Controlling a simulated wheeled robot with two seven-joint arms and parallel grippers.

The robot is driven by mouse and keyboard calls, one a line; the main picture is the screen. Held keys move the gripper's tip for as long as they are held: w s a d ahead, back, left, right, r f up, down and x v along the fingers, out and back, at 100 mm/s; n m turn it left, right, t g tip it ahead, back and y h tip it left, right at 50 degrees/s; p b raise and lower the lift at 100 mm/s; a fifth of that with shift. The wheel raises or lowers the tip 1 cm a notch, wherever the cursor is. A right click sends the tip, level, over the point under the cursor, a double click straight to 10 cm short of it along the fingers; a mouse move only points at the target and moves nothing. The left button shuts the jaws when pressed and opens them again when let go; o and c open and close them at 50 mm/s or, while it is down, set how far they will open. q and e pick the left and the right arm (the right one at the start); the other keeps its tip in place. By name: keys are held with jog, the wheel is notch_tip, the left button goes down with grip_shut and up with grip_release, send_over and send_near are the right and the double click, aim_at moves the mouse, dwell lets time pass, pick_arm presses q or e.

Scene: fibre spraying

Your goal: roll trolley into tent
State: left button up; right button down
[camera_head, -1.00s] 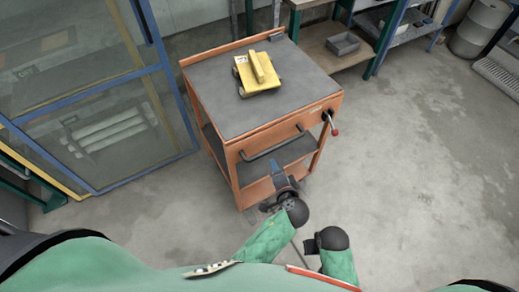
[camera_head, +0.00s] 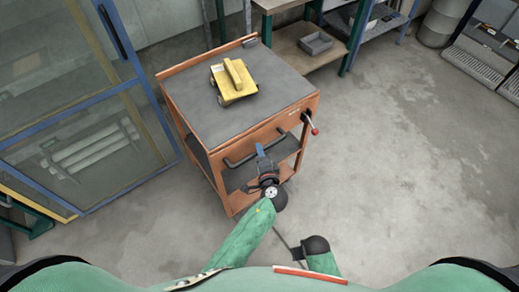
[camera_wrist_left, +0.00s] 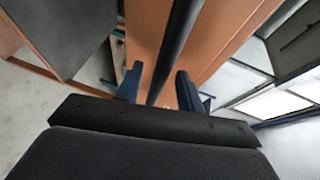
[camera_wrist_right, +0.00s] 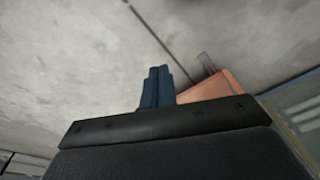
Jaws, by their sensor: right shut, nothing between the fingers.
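The orange trolley (camera_head: 200,122) with a grey top stands upright in the middle of the head view. Its black bar handle (camera_head: 240,160) is on the near side. My left gripper (camera_head: 261,148) is at this handle. In the left wrist view the handle bar (camera_wrist_left: 176,45) runs between the two blue fingers (camera_wrist_left: 158,85), which are apart with gaps beside the bar. My right gripper (camera_wrist_right: 157,72) is shut and empty in the right wrist view, with an orange trolley corner (camera_wrist_right: 212,86) beyond it. In the head view its fingers are hard to make out. I cannot identify a tent for certain.
A yellow object (camera_head: 232,82) lies on the trolley top. A red-tipped lever (camera_head: 312,126) sticks out at its right. A blue-framed glazed enclosure (camera_head: 75,108) stands at the left. A workbench (camera_head: 290,45) is behind. The concrete floor at the right is clear.

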pick_arm(q)
jog(key=shift+w+a+f, duration=0.15)
jog(key=shift+w+a, duration=0.05)
jog(key=shift+w, duration=0.5)
pick_arm(e)
jog(key=shift+s+d+f, duration=0.1)
jog(key=shift+s+f, duration=0.05)
jog(key=shift+f, duration=0.35)
jog(key=shift+s+d+f, duration=0.1)
jog(key=shift+s+f, duration=0.05)
jog(key=shift+f, duration=0.35)
pick_arm(q)
grip_shut()
pick_arm(e)
jog(key=shift+a, duration=0.1)
pick_arm(q)
jog(key=shift+w, duration=0.1)
